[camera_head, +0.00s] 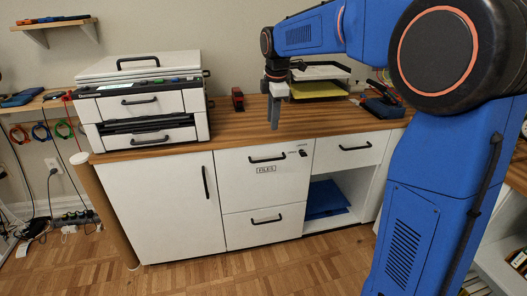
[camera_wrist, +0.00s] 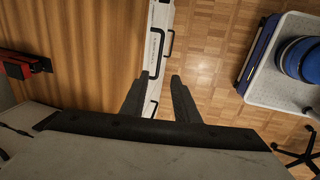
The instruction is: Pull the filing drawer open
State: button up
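The filing drawer (camera_head: 285,178) is a white front marked FILES, in the middle of the cabinet under the wooden worktop. It looks shut, flush with its neighbours. Its black bar handle (camera_head: 267,159) is near the top, with a small lock to its right. My gripper (camera_head: 275,128) points down above the worktop's front edge, higher than the handle and apart from it. In the wrist view the two dark fingers (camera_wrist: 160,85) are spread with nothing between them. The white cabinet fronts (camera_wrist: 155,20) and dark handles show beyond them; I cannot tell which handle is which.
A white printer (camera_head: 150,100) stands on the worktop at left. A red stapler-like object (camera_head: 238,99) and a paper tray (camera_head: 318,72) are behind my gripper. A lower drawer (camera_head: 240,231) and a tall door (camera_head: 160,205) adjoin. The wooden floor (camera_head: 215,275) in front is clear.

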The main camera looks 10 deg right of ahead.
send_near(269, 154)
jog(key=f, duration=0.2)
jog(key=s+f, duration=0.1)
jog(key=f, duration=0.1)
jog(key=s+a+f, duration=0.1)
jog(key=f, duration=0.2)
jog(key=shift+s+f, duration=0.1)
jog(key=shift+c, duration=0.3)
grip_shut()
